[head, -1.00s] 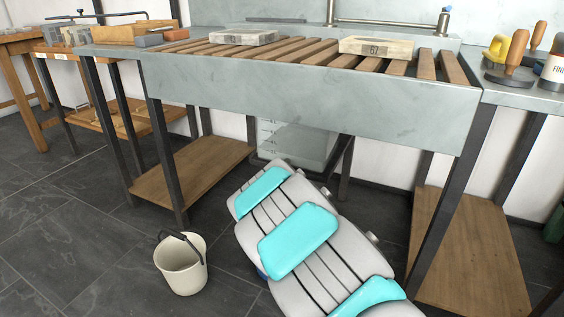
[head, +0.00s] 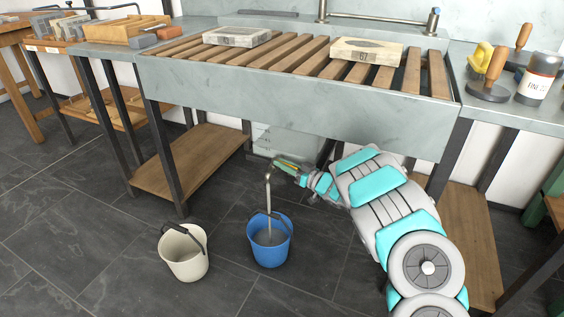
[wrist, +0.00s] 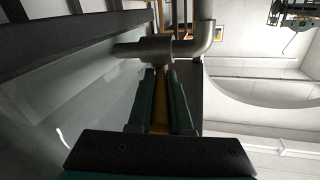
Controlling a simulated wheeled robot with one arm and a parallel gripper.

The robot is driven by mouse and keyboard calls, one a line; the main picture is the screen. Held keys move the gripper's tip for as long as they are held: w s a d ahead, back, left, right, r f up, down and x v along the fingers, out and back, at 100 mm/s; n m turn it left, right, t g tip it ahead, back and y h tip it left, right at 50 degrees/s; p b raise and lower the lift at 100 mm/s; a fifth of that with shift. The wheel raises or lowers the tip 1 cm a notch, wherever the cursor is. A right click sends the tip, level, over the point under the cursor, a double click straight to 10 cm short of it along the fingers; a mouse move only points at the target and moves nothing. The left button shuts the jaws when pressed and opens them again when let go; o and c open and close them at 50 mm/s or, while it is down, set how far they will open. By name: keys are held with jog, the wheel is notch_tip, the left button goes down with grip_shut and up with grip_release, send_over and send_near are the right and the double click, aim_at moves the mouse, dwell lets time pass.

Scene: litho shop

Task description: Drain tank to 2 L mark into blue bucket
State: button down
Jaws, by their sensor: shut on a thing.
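The blue bucket (head: 270,250) stands on the floor below the sink's front, with something grey inside. A metal drain pipe (head: 268,185) points down over it; I cannot clearly tell whether liquid is running. The translucent tank (head: 262,140) is under the sink, mostly hidden by my arm and the sink front; its level and marks are unreadable. My gripper (head: 287,166) is at the top of the pipe. In the wrist view its dark green fingers (wrist: 160,100) are shut on a yellow valve lever (wrist: 160,115), just below the grey pipe fitting (wrist: 160,48).
A cream bucket (head: 184,255) stands left of the blue one. The slatted sink (head: 300,98) spans above, with its legs and a low wooden shelf (head: 195,160) at left. Another wooden shelf (head: 462,235) is at right. Floor is clear in front of the buckets.

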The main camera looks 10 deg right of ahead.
jog(key=shift+w+d+n+g+y, duration=0.15)
jog(key=shift+d+n+g+y, duration=0.05)
jog(key=shift+n+g+y, duration=0.7)
jog(key=shift+g+y, duration=0.1)
jog(key=shift+y, duration=0.1)
jog(key=c, duration=0.8)
grip_release()
jog(key=shift+c, duration=0.2)
jog(key=v, duration=0.7)
jog(key=shift+s+d, duration=0.2)
jog(key=shift+d, duration=0.1)
jog(key=shift+c, duration=0.2)
